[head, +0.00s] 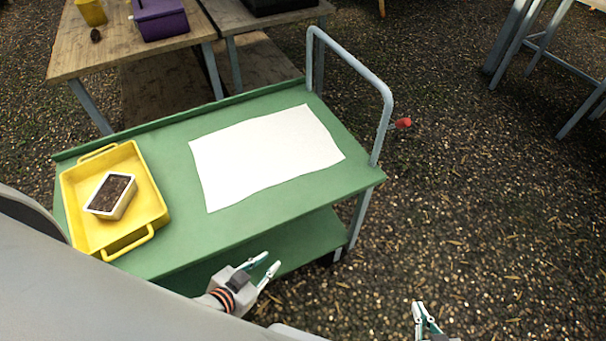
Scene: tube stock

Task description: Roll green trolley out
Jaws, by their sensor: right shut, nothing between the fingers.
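The green trolley (235,222) stands in the middle of the head view, with a flat top, a lower shelf (310,240) and a grey tubular handle (383,100) at its right end. A white sheet (265,155) lies on the top. A yellow tray (150,200) sits at the left end, holding a small white pot of dark soil (112,196). My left gripper (271,261) is open and empty at the trolley's near side. My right gripper (420,308) is shut and empty, apart from the trolley, low and right of the handle.
Wooden tables (120,50) stand behind the trolley, bearing a purple container (160,18) and a yellow one (92,12). A small red object (403,123) shows just right of the handle. Another table's legs (545,45) stand at upper right. Pebbly floor (490,200) is open to the right.

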